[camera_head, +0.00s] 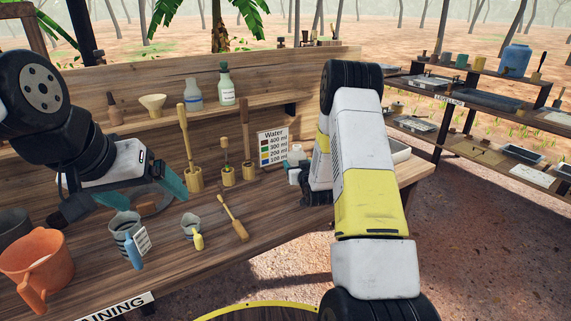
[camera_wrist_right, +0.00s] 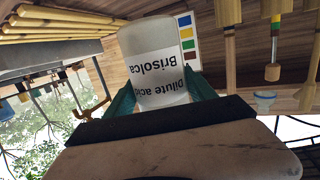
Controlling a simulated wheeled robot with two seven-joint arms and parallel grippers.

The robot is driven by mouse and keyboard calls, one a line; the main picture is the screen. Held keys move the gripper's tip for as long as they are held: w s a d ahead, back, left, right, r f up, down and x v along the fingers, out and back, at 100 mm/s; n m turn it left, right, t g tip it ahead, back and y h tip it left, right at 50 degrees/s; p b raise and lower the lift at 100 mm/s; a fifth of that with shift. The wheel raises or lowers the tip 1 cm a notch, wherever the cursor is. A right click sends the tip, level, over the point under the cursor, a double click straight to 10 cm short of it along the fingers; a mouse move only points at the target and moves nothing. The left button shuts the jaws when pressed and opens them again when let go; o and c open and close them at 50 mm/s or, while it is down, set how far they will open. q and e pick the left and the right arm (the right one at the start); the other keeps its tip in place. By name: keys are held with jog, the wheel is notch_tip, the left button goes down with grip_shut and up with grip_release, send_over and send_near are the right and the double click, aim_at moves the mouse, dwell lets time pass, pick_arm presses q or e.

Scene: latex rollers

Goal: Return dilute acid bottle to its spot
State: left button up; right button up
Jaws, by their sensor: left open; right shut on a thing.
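The dilute acid bottle (camera_wrist_right: 150,36) is whitish, with a white label reading "Dilute acid" and "Brisolca" upside down in the right wrist view. My right gripper (camera_wrist_right: 162,96) is shut on it, a teal finger on each side. In the head view a whitish bottle (camera_head: 296,155) shows beside my right arm, just right of the Water sign; my arm hides most of the right gripper. My left gripper (camera_head: 143,192) is open over the left part of the bench, with a round dish partly hidden behind its fingers.
The Water sign (camera_head: 272,147), wooden holders, jugs (camera_head: 36,265) and a brush (camera_head: 233,219) occupy the bench. The bench front right of the brush looks clear.

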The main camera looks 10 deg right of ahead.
jog(key=shift+f, duration=2.85)
jog(key=shift+f, duration=0.2)
jog(key=shift+f, duration=0.35)
jog(key=o, duration=1.8)
jog(key=shift+f, duration=0.1)
jog(key=shift+s, duration=0.1)
